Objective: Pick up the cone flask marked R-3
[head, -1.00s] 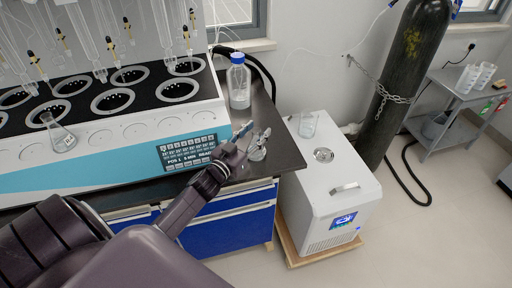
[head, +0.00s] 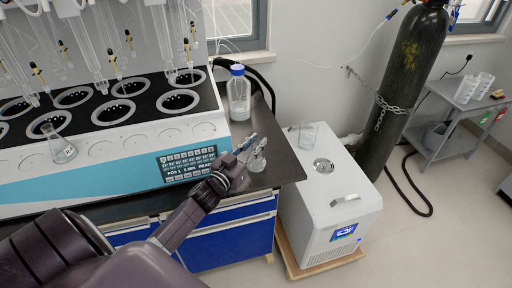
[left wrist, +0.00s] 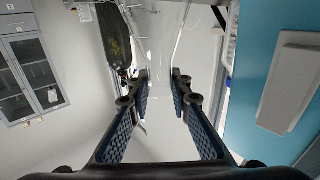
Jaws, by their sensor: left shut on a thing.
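My left gripper (head: 252,146) is shut on a clear glass cone flask (head: 258,161) at the right end of the dark bench. The flask is at or just above the bench top; I cannot tell if it touches. In the left wrist view my fingers (left wrist: 161,82) close around faint, see-through glass. No mark on this flask can be read. My right gripper is not in view.
The white and blue distiller (head: 110,170) with ring holders and glass tubes fills the left, close to my gripper. A blue-capped bottle (head: 238,95) stands behind the gripper. A white chiller (head: 325,215) with a beaker (head: 307,136) on top stands at right, beside a dark gas cylinder (head: 405,85).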

